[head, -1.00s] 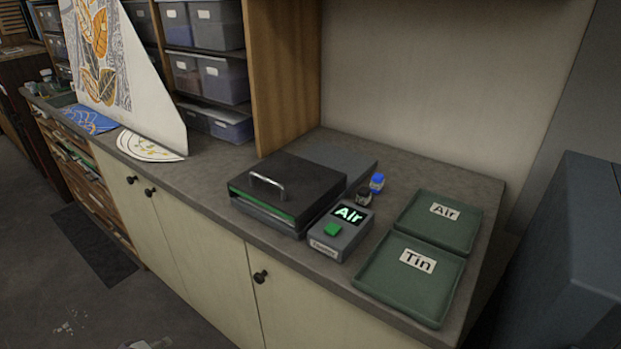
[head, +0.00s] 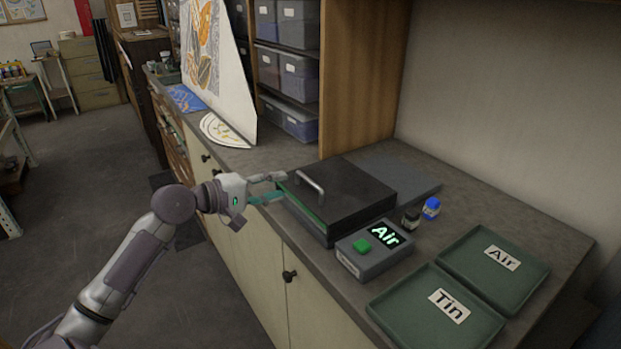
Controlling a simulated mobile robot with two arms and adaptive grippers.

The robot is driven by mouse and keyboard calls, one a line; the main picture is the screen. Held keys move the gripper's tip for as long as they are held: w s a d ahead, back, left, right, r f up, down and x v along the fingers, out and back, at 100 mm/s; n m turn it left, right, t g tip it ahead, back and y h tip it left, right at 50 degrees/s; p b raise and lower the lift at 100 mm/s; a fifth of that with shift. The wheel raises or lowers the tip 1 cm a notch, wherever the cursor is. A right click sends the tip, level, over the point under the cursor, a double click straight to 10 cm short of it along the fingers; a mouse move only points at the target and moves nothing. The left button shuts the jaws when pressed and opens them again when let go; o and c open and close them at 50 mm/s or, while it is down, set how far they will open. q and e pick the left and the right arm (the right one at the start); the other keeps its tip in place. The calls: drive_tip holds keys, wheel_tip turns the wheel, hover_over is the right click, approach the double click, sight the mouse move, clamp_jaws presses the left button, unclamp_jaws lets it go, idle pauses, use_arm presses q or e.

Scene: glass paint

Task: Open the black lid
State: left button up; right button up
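The black lid (head: 350,196) lies flat and closed on a low dark box on the counter. A silver handle (head: 311,182) arches up near its front left edge, and a green strip (head: 305,208) runs along the front below the lid. My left gripper (head: 277,187) is at the lid's left front corner, level with the box, with its fingers apart and nothing seen between them. Whether a finger touches the box is unclear. My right gripper is not in view.
A grey device (head: 374,262) reading "Air" with a green button stands right of the box. A wooden panel (head: 358,75) rises behind.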

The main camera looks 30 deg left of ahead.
sight(310, 181)
use_arm(q)
drive_tip(key=p+x, duration=0.1)
drive_tip(key=x, duration=0.7)
drive_tip(key=shift+r+p, duration=0.1)
drive_tip(key=shift+p, duration=0.3)
drive_tip(key=shift+w+d+f, duration=0.25)
drive_tip(key=shift+w, duration=0.35)
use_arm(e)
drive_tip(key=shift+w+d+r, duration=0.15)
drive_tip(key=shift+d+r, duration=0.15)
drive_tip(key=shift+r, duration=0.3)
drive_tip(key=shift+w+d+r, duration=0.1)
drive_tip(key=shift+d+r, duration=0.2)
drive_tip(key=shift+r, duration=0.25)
use_arm(q)
clamp_jaws()
